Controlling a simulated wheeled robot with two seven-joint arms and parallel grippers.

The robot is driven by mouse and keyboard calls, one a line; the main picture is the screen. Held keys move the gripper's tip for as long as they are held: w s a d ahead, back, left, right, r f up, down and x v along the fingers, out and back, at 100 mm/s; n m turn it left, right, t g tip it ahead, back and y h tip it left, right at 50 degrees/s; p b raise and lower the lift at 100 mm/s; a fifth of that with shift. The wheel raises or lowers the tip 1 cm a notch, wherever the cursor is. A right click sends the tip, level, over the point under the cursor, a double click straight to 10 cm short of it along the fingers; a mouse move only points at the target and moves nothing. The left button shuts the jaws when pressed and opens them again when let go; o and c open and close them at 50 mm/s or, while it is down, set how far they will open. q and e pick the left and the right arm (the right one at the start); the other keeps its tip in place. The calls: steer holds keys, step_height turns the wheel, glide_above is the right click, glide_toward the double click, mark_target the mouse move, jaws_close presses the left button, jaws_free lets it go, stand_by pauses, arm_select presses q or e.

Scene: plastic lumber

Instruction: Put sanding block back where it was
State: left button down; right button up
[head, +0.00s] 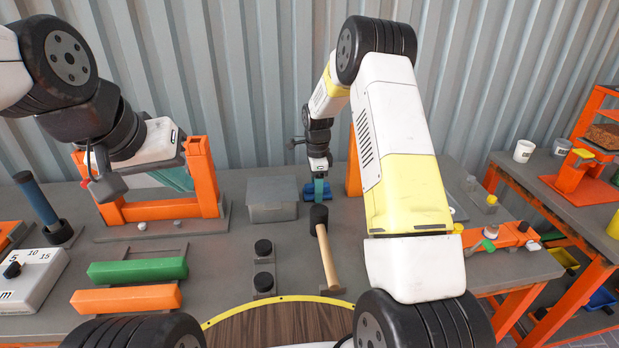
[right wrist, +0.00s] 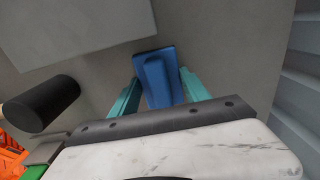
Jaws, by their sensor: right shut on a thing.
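The blue sanding block (head: 326,194) is at the back of the grey table, just behind the mallet's black head. It also shows in the right wrist view (right wrist: 158,80), with a flat base and a raised grip. My right gripper (head: 319,185) points down and its teal fingers (right wrist: 155,88) are shut on the block's grip. I cannot tell if the base touches the table. My left gripper (head: 174,179) is at the orange frame on the left; its teal fingers are partly hidden, so their opening is unclear.
A grey lidded box (head: 272,199) stands left of the block. A mallet (head: 326,250) lies in front of it. The orange frame (head: 205,175), green bar (head: 138,271) and orange bar (head: 126,299) are at left. Black knobs (head: 263,265) stand mid-table.

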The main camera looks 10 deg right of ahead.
steer(key=o, duration=1.5)
steer(key=shift+f, duration=0.1)
steer(key=shift+c, duration=0.2)
steer(key=s+r+n+t, duration=0.1)
steer(key=s+r+n, duration=0.15)
steer(key=r, duration=0.75)
steer(key=s+r+n, duration=0.1)
steer(key=s+r, duration=0.2)
steer(key=r, duration=0.8)
steer(key=s+d+r+n+t+y, duration=0.1)
steer(key=s+r+n+t, duration=0.1)
steer(key=s+r+n, duration=0.6)
steer(key=s+n+t+y, duration=0.1)
steer(key=s+n+t, duration=0.2)
steer(key=s, duration=1.7)
steer(key=n, duration=0.4)
steer(key=shift+s, duration=0.2)
steer(key=shift+a+r, duration=0.1)
steer(key=shift+r, duration=0.05)
